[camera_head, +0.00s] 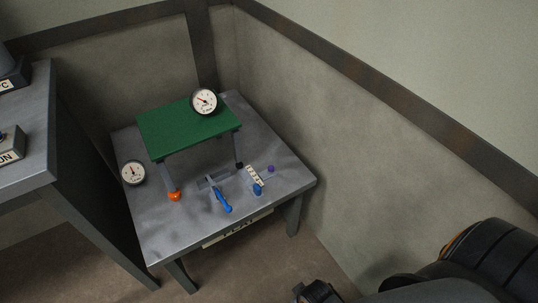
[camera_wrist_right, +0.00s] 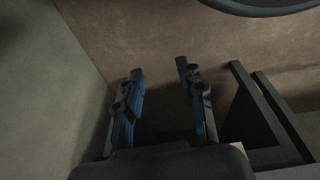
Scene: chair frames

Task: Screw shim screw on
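In the head view a small green-topped frame (camera_head: 188,130) stands on a grey table (camera_head: 290,180), on thin legs. An orange knob (camera_head: 174,197) is at the foot of its front left leg. A blue knob (camera_head: 257,189) and a small purple knob (camera_head: 271,169) sit by a pale marked strip (camera_head: 254,175) to the right. I cannot tell which piece is the shim screw. My right gripper (camera_wrist_right: 160,68) is open and empty in the right wrist view, over brown floor, away from these parts. My left gripper is not in view.
A blue-handled tool (camera_head: 221,196) lies near the table's front. One dial gauge (camera_head: 204,101) is at the green top's back right corner; another (camera_head: 133,173) is at the table's left. A taller bench (camera_head: 28,120) stands left. Walls close in the back and right.

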